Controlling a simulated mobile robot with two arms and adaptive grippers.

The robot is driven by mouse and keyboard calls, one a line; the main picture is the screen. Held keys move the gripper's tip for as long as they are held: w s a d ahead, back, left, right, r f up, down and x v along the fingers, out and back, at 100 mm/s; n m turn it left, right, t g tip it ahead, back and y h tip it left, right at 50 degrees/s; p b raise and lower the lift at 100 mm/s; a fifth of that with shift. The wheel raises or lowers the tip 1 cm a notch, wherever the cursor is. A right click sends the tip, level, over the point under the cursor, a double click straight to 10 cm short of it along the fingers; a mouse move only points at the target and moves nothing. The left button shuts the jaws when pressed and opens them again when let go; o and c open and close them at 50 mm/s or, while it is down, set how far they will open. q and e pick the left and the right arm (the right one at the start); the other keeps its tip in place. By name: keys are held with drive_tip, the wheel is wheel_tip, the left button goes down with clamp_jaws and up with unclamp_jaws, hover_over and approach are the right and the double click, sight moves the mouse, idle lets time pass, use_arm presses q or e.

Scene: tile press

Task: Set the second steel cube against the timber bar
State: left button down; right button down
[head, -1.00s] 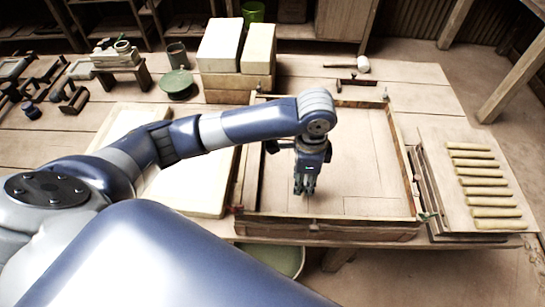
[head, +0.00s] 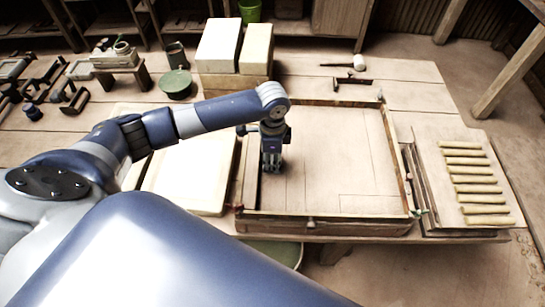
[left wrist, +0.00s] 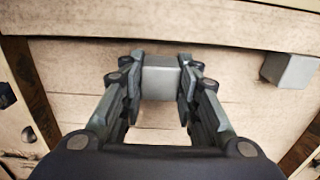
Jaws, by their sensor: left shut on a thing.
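My left gripper (head: 271,168) is low inside the wooden frame (head: 325,217), near its left side. In the left wrist view the fingers (left wrist: 160,85) are shut on the sides of a grey steel cube (left wrist: 161,80). A pale timber bar (left wrist: 160,24) runs across the top of that view. A narrow strip of board shows between the held cube and the bar. Another grey cube (left wrist: 289,70) sits at the right, at the bar's edge. I cannot tell whether the held cube touches the board. Neither cube shows clearly in the head view. My right gripper is not in view.
A pale slab (head: 190,180) lies left of the frame. Large blocks (head: 219,45) stand behind it, beside a green round lid (head: 176,83). A board with several clay rolls (head: 475,180) is at the right. The middle and right of the frame's floor are clear.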

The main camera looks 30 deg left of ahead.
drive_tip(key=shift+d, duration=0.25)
use_arm(q)
drive_tip(key=c, duration=1.2)
unclamp_jaws()
drive_tip(key=shift+f, duration=0.1)
wheel_tip(320, 180, up, 12)
drive_tip(key=b, duration=0.2)
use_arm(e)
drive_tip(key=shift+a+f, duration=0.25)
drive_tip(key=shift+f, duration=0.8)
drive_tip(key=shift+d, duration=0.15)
